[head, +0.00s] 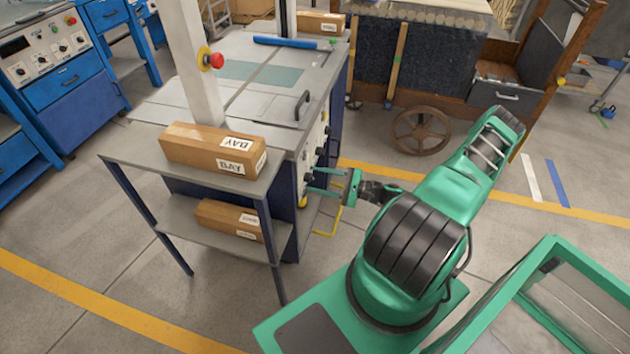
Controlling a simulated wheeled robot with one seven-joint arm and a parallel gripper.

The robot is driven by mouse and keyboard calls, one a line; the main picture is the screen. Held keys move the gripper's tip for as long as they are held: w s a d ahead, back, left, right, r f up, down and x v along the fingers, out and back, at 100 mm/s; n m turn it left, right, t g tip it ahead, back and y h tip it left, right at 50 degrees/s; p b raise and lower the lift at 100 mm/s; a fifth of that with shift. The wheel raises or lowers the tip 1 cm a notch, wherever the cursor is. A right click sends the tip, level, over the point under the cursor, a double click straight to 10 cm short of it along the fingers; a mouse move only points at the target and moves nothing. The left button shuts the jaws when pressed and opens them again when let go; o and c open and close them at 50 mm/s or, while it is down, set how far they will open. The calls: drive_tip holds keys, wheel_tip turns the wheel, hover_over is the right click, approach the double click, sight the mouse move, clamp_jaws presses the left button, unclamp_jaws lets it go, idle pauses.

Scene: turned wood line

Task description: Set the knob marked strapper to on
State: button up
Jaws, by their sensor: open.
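The strapping machine (285,57) stands left of centre, with several dark knobs (324,129) on its right side panel. The panel is seen at a steep angle, so I cannot read any label or tell which knob is marked strapper, nor its setting. My gripper (312,181) is open, with its two green fingers pointing left at the lower part of that panel. The fingertips are close to the panel. Whether they touch it or straddle a knob cannot be told.
A side table holds a box marked BAY (190,146), with another box (228,219) on its lower shelf. A yellow bent rail (334,222) is low beside the machine. A wooden cart with a wheel (421,131) stands behind. Floor at the lower left is clear.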

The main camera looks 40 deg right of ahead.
drive_tip(key=shift+w+a, duration=0.1)
drive_tip(key=shift+c, duration=0.7)
drive_tip(key=c, duration=0.9)
drive_tip(key=shift+m, duration=0.4)
drive_tip(key=m, duration=1.1)
